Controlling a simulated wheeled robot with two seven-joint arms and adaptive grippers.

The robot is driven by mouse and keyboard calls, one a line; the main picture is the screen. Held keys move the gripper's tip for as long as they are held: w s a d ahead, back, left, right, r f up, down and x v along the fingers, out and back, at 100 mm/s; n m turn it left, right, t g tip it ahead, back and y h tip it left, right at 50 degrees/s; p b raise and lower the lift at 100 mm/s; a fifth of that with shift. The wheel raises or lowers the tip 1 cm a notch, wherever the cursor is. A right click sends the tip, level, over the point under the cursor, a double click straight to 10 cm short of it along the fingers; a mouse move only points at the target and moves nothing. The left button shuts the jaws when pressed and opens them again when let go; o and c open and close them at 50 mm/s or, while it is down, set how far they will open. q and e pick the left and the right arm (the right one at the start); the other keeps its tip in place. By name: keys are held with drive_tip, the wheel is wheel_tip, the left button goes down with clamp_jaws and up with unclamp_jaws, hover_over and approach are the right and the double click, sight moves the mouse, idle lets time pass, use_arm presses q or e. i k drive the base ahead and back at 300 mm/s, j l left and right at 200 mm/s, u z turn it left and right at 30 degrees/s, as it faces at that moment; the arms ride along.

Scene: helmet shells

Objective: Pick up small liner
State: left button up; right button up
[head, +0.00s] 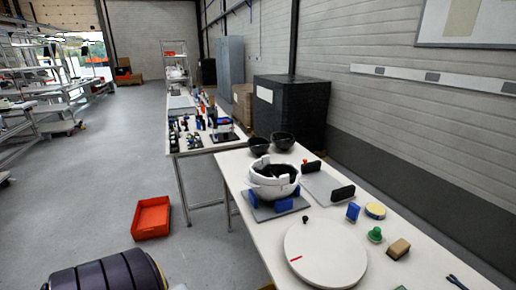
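Two dark bowl-shaped pieces, which may be liners, stand side by side at the far end of the near white table: one on the left (258,146) and one on the right (282,140). I cannot tell for sure which is the small liner; the left one looks slightly smaller. A white helmet shell (272,189) with a dark inside sits open side up on a grey fixture with blue blocks (283,206). Neither of my grippers shows in the head view.
A round white disc (325,252) with a red mark lies on the near table. Black holders (342,193), a blue block (353,211), a yellow-rimmed round tin (375,210), a green knob (375,235) and a tan block (398,248) stand rightward. A red bin (151,218) is on the floor.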

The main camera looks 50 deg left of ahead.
sight(258, 148)
drive_tip(key=j+z, duration=0.15)
drive_tip(key=j, duration=0.95)
drive_tip(key=j+z, duration=0.1)
drive_tip(key=j, duration=1)
drive_tip(key=j+z, duration=0.15)
drive_tip(key=j, duration=0.9)
drive_tip(key=j+z, duration=0.1)
drive_tip(key=j, duration=1)
